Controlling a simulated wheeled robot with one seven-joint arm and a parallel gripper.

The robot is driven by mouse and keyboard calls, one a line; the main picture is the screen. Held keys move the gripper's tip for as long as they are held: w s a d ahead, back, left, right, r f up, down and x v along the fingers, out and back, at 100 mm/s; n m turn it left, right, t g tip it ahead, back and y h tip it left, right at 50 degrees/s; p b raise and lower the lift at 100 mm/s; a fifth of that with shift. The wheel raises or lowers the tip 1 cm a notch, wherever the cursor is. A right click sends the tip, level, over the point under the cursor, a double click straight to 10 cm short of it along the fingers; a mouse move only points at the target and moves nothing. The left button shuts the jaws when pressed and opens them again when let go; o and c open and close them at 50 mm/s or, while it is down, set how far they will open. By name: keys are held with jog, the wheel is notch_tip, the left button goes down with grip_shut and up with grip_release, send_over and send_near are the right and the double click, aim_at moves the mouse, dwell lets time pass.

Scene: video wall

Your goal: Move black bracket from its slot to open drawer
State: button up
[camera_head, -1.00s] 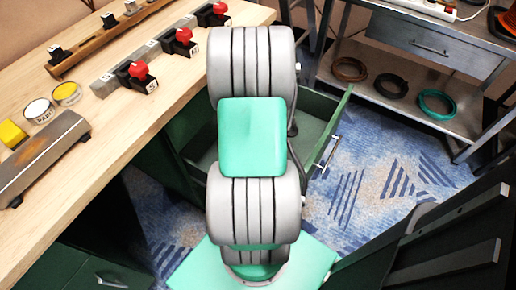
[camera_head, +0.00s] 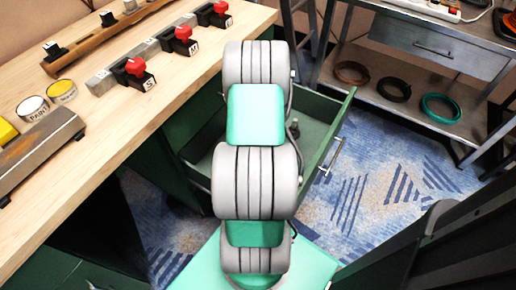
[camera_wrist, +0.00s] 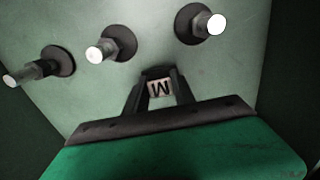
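The open green drawer (camera_head: 323,112) stands out from under the bench in the head view, partly hidden by my arm. In the wrist view my gripper (camera_wrist: 160,92) points down at the drawer's pale green inside (camera_wrist: 120,20). Between its dark fingers is a small dark piece with a white label reading M (camera_wrist: 160,88), which looks like the black bracket. The fingers appear closed on it. How far it is above the drawer floor cannot be told. My gripper is hidden behind my arm in the head view.
Several bolts with dark collars, such as the middle one (camera_wrist: 112,44), stand in the drawer. The bench (camera_head: 130,130) holds red-knobbed black blocks (camera_head: 133,73), a wooden rack (camera_head: 85,40) and paint cans (camera_head: 61,91). A metal shelf unit (camera_head: 440,45) stands at the right.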

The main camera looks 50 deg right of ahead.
jog(key=o, duration=0.4)
jog(key=shift+o, duration=0.2)
jog(key=shift+r, duration=0.1)
notch_tip(320, 180, up, 12)
jog(key=p, duration=0.3)
jog(key=w+a+r, duration=0.7)
jog(key=a+r, duration=0.1)
jog(key=a, duration=0.3)
jog(key=s+a+r, duration=0.1)
jog(key=a+r, duration=0.1)
jog(key=a, duration=0.5)
jog(key=s+a+r+t, duration=0.1)
jog(key=a+r, duration=0.2)
jog(key=a, duration=0.5)
jog(key=s+a+r+m+t, duration=0.1)
jog(key=s+a+r, duration=0.1)
jog(key=a, duration=0.6)
jog(key=shift+r, duration=0.35)
